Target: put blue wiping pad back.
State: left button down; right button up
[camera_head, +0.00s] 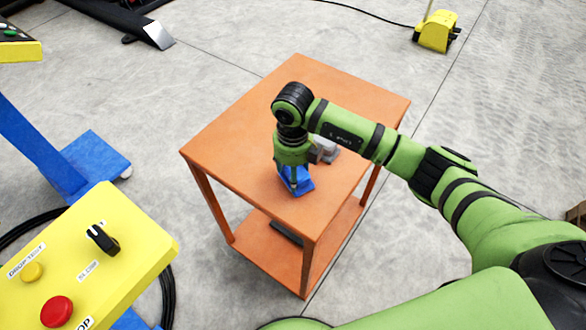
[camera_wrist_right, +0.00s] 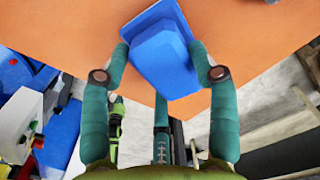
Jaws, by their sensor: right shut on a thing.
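The blue wiping pad (camera_head: 297,181) is on the orange table (camera_head: 230,135), near its front corner. In the right wrist view the pad (camera_wrist_right: 163,60) shows a flat base with a raised blue grip block. My right gripper (camera_head: 294,182) points down over the pad. My left gripper is not in view.
A grey object (camera_head: 324,150) stands on the table just behind my right gripper. A dark item (camera_head: 287,233) lies on the lower shelf. A yellow control box (camera_head: 85,262) with a red button stands at the left front. The left part of the tabletop is clear.

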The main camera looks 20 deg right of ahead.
jog(key=o, duration=1)
jog(key=shift+r, duration=0.4)
jog(key=shift+r+b, duration=1.6)
jog(key=shift+r, duration=4.1)
